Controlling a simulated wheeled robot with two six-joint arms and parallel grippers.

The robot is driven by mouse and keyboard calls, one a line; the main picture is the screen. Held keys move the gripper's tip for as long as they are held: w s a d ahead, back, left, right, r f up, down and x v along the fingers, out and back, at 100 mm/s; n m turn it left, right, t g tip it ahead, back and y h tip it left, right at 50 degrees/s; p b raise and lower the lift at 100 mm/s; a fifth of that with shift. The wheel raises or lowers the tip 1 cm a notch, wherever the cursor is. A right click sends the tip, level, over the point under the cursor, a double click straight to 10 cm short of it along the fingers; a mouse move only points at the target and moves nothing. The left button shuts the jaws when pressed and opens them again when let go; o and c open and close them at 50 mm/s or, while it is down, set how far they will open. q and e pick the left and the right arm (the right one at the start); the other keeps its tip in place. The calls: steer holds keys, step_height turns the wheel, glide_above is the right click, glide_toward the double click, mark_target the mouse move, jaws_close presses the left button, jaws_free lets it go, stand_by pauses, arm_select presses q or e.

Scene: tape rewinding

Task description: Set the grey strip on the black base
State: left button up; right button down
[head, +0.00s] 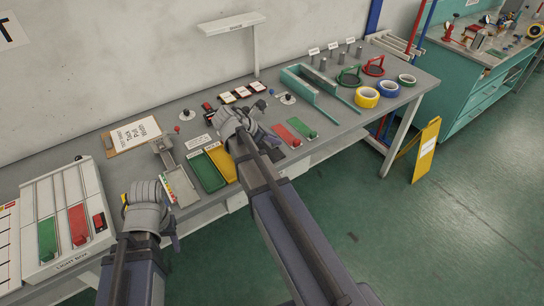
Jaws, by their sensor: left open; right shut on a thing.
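My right gripper (238,119) is over the middle of the bench, beyond the yellow tray. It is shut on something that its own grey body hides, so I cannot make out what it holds. I cannot pick out the grey strip elsewhere on the bench. Small black pieces with pale tops (242,92) lie in a row just behind the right gripper. A black and red piece (208,109) is to their left. I cannot tell which of these, if any, is the black base. My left gripper (146,193) is open near the front edge, right of the light box.
The light box (40,255) fills the left end. Green (207,174) and yellow (213,151) trays lie by the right arm. A teal channel (300,86), stands and tape rolls (367,98) are to the right. A clipboard (132,137) lies at the back.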

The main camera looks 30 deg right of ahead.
arm_select(q)
steer(key=shift+f+b, duration=0.35)
steer(key=shift+f, duration=0.55)
arm_select(e)
steer(key=shift+f, duration=0.9)
arm_select(q)
steer(key=shift+f, duration=0.1)
arm_select(e)
steer(key=shift+f, duration=0.1)
arm_select(q)
step_height(320, 180, down, 4)
steer(key=b, duration=0.3)
steer(key=shift+r+b, duration=0.25)
steer(key=shift+b, duration=0.1)
arm_select(e)
step_height(320, 180, down, 4)
steer(key=shift+r, duration=0.25)
steer(key=shift+f, duration=0.15)
steer(key=c, duration=0.8)
jaws_free()
arm_select(q)
steer(key=shift+f, duration=0.15)
